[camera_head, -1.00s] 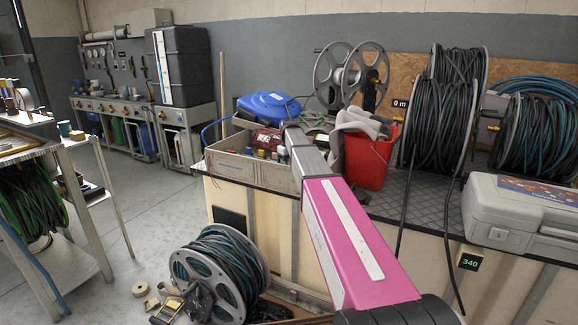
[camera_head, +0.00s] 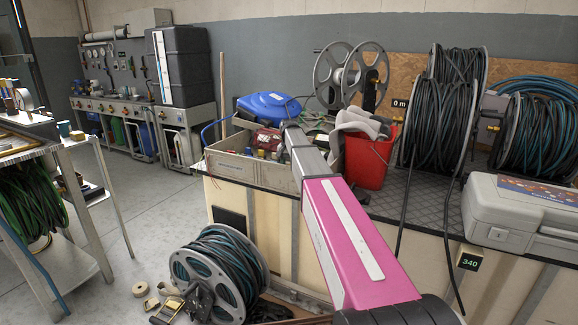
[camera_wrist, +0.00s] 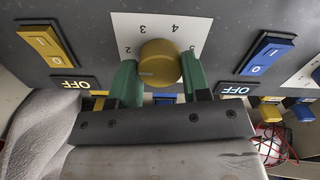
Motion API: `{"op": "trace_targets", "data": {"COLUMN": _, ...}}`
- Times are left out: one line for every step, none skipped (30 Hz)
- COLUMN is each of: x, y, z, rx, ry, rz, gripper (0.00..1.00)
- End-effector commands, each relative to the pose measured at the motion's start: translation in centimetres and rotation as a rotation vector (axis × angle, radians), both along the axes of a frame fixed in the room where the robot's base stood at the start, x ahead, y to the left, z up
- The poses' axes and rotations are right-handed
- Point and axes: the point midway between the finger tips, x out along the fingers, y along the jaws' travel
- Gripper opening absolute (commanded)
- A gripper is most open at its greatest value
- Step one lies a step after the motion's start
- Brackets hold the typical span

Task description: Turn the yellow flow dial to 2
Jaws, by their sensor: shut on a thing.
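The yellow flow dial (camera_wrist: 159,60) is a round knob on a white scale plate (camera_wrist: 198,22) in the wrist view. The printed numbers 2, 3 and 4 run from left over the top of it. I cannot make out a pointer mark on the knob. My gripper (camera_wrist: 159,76) has its green fingers on both sides of the dial, shut on it. In the head view my pink arm reaches towards the bench, and the dial and my gripper cannot be made out there.
A yellow rocker switch (camera_wrist: 45,43) is left of the dial and a blue one (camera_wrist: 268,53) right, with OFF labels below. In the head view, a parts box (camera_head: 250,170), a red bucket (camera_head: 366,160), hose reels (camera_head: 440,125) and a grey case (camera_head: 515,210) crowd the bench.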

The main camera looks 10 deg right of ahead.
Motion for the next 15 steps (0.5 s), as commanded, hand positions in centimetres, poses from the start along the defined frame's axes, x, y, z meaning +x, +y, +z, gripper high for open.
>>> {"op": "trace_targets", "data": {"x": 0.05, "y": -0.02, "z": 0.08, "rx": 0.000, "ry": -0.001, "rz": -0.026, "gripper": 0.19}}
{"op": "trace_targets", "data": {"x": 0.04, "y": -0.02, "z": 0.08, "rx": 0.000, "ry": -0.001, "rz": -0.042, "gripper": 0.19}}
{"op": "trace_targets", "data": {"x": 0.04, "y": -0.02, "z": 0.08, "rx": 0.000, "ry": -0.001, "rz": -0.061, "gripper": 0.19}}
{"op": "trace_targets", "data": {"x": 0.04, "y": -0.02, "z": 0.08, "rx": 0.000, "ry": -0.001, "rz": -0.074, "gripper": 0.19}}
{"op": "trace_targets", "data": {"x": 0.04, "y": -0.02, "z": 0.08, "rx": 0.000, "ry": -0.001, "rz": -0.086, "gripper": 0.19}}
{"op": "trace_targets", "data": {"x": 0.04, "y": -0.02, "z": 0.08, "rx": 0.000, "ry": -0.001, "rz": -0.101, "gripper": 0.19}}
{"op": "trace_targets", "data": {"x": 0.04, "y": -0.02, "z": 0.08, "rx": 0.000, "ry": -0.001, "rz": -0.110, "gripper": 0.19}}
{"op": "trace_targets", "data": {"x": 0.04, "y": -0.02, "z": 0.08, "rx": 0.000, "ry": -0.001, "rz": -0.118, "gripper": 0.19}}
{"op": "trace_targets", "data": {"x": 0.04, "y": -0.02, "z": 0.08, "rx": 0.000, "ry": -0.001, "rz": -0.129, "gripper": 0.19}}
{"op": "trace_targets", "data": {"x": 0.05, "y": -0.02, "z": 0.08, "rx": 0.000, "ry": -0.001, "rz": -0.134, "gripper": 0.19}}
{"op": "trace_targets", "data": {"x": 0.05, "y": -0.02, "z": 0.08, "rx": 0.000, "ry": -0.001, "rz": -0.139, "gripper": 0.19}}
{"op": "trace_targets", "data": {"x": 0.05, "y": -0.02, "z": 0.08, "rx": 0.000, "ry": -0.001, "rz": -0.145, "gripper": 0.19}}
{"op": "trace_targets", "data": {"x": 0.05, "y": -0.02, "z": 0.08, "rx": 0.000, "ry": -0.001, "rz": -0.149, "gripper": 0.19}}
{"op": "trace_targets", "data": {"x": 0.05, "y": -0.02, "z": 0.08, "rx": 0.000, "ry": -0.001, "rz": -0.152, "gripper": 0.19}}
{"op": "trace_targets", "data": {"x": 0.05, "y": -0.02, "z": 0.08, "rx": 0.000, "ry": -0.001, "rz": -0.155, "gripper": 0.19}}
